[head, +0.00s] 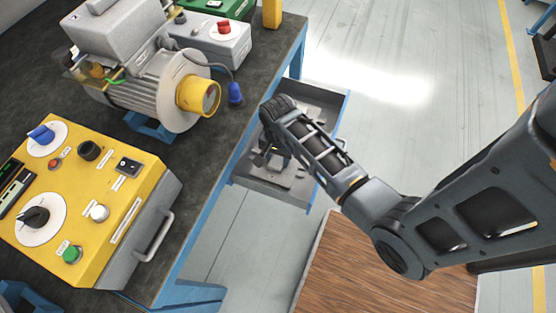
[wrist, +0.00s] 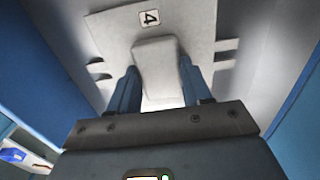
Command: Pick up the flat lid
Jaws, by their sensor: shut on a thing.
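The flat lid (wrist: 105,35) is a pale grey plate with a "4" label and a raised block-shaped grip (wrist: 157,65). My gripper (wrist: 158,78) has one blue finger on each side of this block and is shut on it. In the head view, the lid (head: 291,180) shows as a grey plate at the open drawer (head: 262,190) under the bench's right edge. My gripper (head: 272,157) points down there, partly hidden by my wrist. Whether the lid touches the drawer floor I cannot tell.
The dark bench top (head: 215,125) carries a yellow control box (head: 100,195), a motor (head: 155,90) and a grey box with a red button (head: 215,40). The drawer's walls stand close around the lid. A wooden board (head: 350,270) lies below; open floor (head: 420,70) is beyond.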

